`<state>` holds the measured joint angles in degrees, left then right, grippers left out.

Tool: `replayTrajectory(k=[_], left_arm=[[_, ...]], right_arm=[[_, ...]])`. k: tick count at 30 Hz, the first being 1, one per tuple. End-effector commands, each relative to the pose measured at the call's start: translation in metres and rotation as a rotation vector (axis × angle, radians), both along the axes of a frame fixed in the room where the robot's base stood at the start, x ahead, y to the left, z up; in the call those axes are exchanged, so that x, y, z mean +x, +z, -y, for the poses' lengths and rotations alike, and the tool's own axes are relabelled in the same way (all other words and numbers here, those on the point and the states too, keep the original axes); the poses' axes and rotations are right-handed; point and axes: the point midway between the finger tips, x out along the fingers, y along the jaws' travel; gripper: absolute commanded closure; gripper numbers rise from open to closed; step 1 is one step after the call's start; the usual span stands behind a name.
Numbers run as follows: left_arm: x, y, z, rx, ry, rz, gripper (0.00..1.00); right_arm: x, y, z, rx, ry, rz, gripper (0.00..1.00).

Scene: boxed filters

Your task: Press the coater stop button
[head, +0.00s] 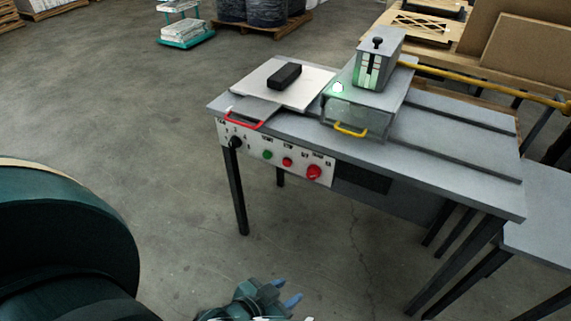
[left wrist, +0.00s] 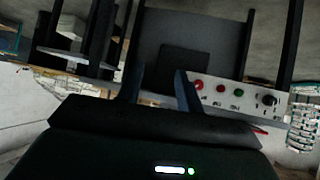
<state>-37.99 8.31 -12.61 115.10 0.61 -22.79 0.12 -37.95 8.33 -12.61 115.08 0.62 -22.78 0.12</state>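The coater (head: 450,125) is a grey table-like machine with a white control panel (head: 250,139) on its front edge. The panel carries a black knob (head: 235,142), a green button (head: 267,154), a small red button (head: 287,162) and a larger red mushroom button (head: 313,172). The labels are too small to read. The left wrist view shows the panel upside down, with the small red button (left wrist: 220,89) and larger red one (left wrist: 197,86). My left gripper (head: 287,291) is open and empty, low in front of the panel and apart from it. My right gripper is out of view.
A red handle (head: 244,124) and a yellow handle (head: 350,131) stick out above the panel. A black block (head: 285,76) lies on the white plate. Floor (head: 180,130) left of the coater is clear.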

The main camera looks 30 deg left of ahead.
Motion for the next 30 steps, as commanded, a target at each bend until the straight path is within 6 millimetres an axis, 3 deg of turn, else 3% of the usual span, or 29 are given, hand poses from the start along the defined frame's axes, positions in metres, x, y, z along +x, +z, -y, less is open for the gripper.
replayTrajectory(k=[13,30], left_arm=[[0.0000,0.0000,0.0001,0.000,0.000,0.000,1.00],[0.0001,0.0000,0.0000,0.000,0.000,0.000,1.00]], right_arm=[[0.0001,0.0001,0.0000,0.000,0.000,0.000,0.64],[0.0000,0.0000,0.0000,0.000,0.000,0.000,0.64]])
